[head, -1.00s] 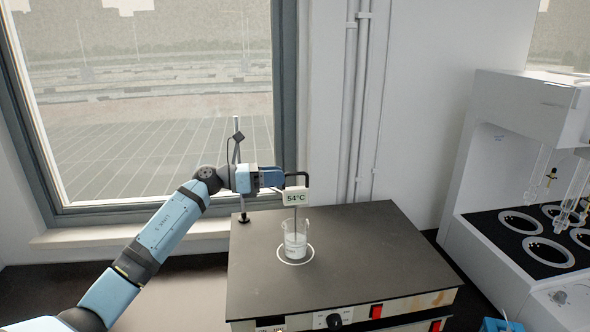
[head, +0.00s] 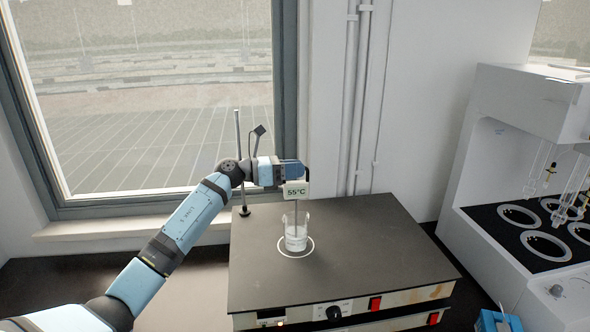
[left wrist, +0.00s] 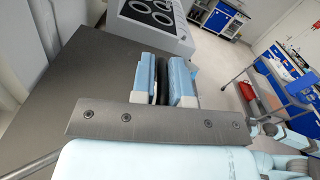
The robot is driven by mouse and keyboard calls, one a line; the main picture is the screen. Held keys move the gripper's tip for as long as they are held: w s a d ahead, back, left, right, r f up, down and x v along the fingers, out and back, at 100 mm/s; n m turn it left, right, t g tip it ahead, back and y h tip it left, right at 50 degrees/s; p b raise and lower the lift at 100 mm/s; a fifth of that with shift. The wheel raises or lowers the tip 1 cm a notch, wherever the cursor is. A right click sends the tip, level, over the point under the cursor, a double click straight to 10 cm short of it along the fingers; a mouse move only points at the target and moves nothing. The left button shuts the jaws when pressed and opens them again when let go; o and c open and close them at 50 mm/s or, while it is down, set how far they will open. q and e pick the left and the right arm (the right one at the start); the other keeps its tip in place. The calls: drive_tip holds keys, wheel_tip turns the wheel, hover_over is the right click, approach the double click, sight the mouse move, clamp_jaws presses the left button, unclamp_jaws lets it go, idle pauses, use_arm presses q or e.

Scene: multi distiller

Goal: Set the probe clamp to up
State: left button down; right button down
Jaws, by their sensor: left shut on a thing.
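The probe clamp (head: 307,172) is a dark arm mostly hidden by my left gripper (head: 300,172), which is shut on it. In the left wrist view a black part (left wrist: 163,82) sits between the blue fingers of the gripper (left wrist: 166,75). A display reading 55°C (head: 296,190) hangs just below the fingers. A thin probe (head: 296,208) runs down from it into the glass beaker (head: 296,238), which holds a pale liquid. The beaker stands inside the white ring on the hotplate (head: 380,245). My right gripper is out of view.
A thin metal stand rod (head: 239,150) rises behind my left arm. A white distiller unit (head: 520,110) with ringed heating spots stands at the right. The window (head: 150,110) and wall are behind. The hotplate top right of the beaker is clear.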

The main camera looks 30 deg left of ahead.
use_arm(q)
wheel_tip(320, 180, up, 14)
drive_tip(key=p, duration=0.3)
drive_tip(key=shift+f, duration=0.2)
drive_tip(key=c, duration=1.3)
unclamp_jaws()
drive_tip(key=shift+o, duration=0.5)
drive_tip(key=shift+s+d+r, duration=0.1)
drive_tip(key=shift+s, duration=0.05)
drive_tip(key=b+v, duration=0.4)
drive_tip(key=v, duration=0.9)
drive_tip(key=shift+s+a, duration=0.3)
